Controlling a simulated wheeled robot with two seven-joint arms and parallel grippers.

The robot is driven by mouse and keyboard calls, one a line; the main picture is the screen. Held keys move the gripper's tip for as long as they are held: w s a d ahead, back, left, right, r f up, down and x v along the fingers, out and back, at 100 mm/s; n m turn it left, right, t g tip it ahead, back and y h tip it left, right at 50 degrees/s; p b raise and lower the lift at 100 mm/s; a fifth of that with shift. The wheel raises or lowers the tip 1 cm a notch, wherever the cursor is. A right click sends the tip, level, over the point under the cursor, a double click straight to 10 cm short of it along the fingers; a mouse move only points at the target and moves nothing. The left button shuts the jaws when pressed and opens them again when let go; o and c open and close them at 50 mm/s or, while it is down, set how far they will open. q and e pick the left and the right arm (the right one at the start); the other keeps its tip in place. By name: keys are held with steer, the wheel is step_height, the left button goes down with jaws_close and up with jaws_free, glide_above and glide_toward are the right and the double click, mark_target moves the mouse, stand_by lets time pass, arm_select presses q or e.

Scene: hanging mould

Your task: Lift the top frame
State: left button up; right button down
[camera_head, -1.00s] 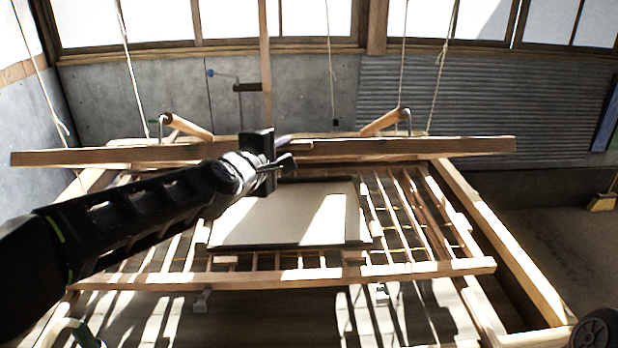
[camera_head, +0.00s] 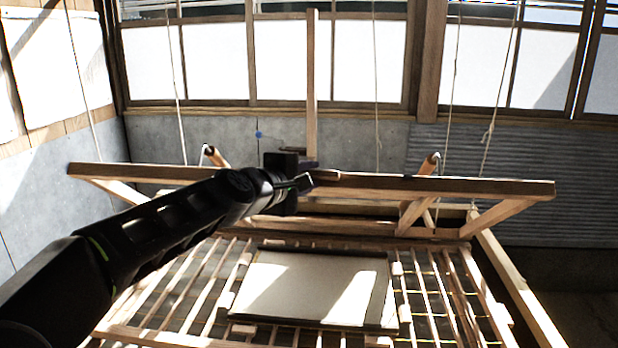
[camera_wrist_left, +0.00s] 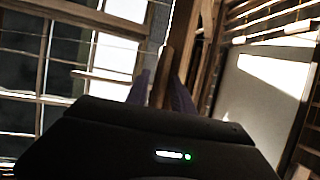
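The top frame (camera_head: 460,187) is a long wooden bar with angled side pieces, held raised and tilted above the slatted base (camera_head: 440,290). My left gripper (camera_head: 300,182) is at the middle of its front bar. In the left wrist view, wood shows between the two dark fingers (camera_wrist_left: 160,90), and the gripper looks shut on the top frame. The exact contact is partly hidden by the gripper body. An upright wooden stick (camera_head: 312,80) rises just behind the gripper. My right gripper is not in view.
A pale panel (camera_head: 310,288) with dark edges lies on the slats beneath. Ropes (camera_head: 376,100) hang down in front of the windows and the grey wall. Wooden rollers (camera_head: 430,165) stand near the ropes behind the bar. Air above the panel is clear.

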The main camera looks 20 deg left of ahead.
arm_select(q)
steer(key=shift+o, duration=0.8)
steer(key=shift+f, duration=0.1)
steer(key=shift+s, duration=0.2)
steer(key=v, duration=0.7)
steer(key=shift+s+b, duration=0.3)
steer(key=shift+b, duration=0.1)
